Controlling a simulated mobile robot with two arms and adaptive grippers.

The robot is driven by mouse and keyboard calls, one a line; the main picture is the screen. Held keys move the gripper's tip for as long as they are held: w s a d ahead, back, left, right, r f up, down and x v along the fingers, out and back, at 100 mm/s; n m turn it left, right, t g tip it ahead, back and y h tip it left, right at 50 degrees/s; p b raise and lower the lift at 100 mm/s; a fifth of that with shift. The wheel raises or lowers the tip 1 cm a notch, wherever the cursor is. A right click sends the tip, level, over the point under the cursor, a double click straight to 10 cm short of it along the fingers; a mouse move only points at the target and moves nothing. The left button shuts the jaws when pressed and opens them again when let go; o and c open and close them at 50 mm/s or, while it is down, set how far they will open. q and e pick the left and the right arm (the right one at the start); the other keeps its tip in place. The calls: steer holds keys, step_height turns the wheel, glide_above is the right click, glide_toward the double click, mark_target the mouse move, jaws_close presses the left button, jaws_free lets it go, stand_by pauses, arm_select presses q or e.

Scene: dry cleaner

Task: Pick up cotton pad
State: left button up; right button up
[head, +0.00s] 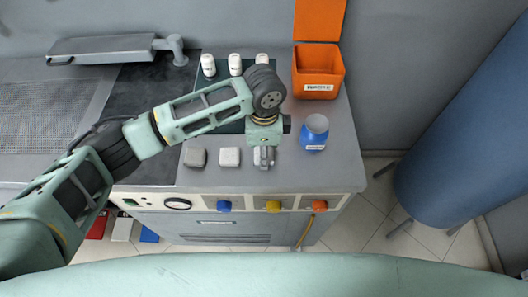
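My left arm reaches in from the left over the counter. My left gripper (264,157) points down near the counter's front edge, and I cannot tell whether its fingers are open or shut. Two small square pads lie in a row to the left of it: a darker grey-brown pad (195,158) and a paler, whitish pad (229,157). The gripper is in line with this row, apart from both visible pads. I cannot tell from looks which pad is cotton. My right gripper is out of view.
Three white-capped bottles (208,65) stand at the back on a dark green mat, partly behind my arm. An open orange bin (318,75) and a blue jar (314,133) stand to the right. The counter's front (255,180) is clear. A blue cylinder (465,120) stands right of the counter.

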arm_select(q)
steer(key=shift+r, duration=0.35)
step_height(320, 180, up, 3)
steer(key=shift+f+b, duration=0.15)
steer(key=shift+b, duration=0.5)
steer(key=s+d+r+b, duration=0.2)
steer(key=s+d+r, duration=0.4)
steer(key=d, duration=0.3)
steer(key=shift+s+d+r+b, duration=0.3)
steer(key=shift+r+b, duration=0.1)
steer(key=shift+r, duration=0.3)
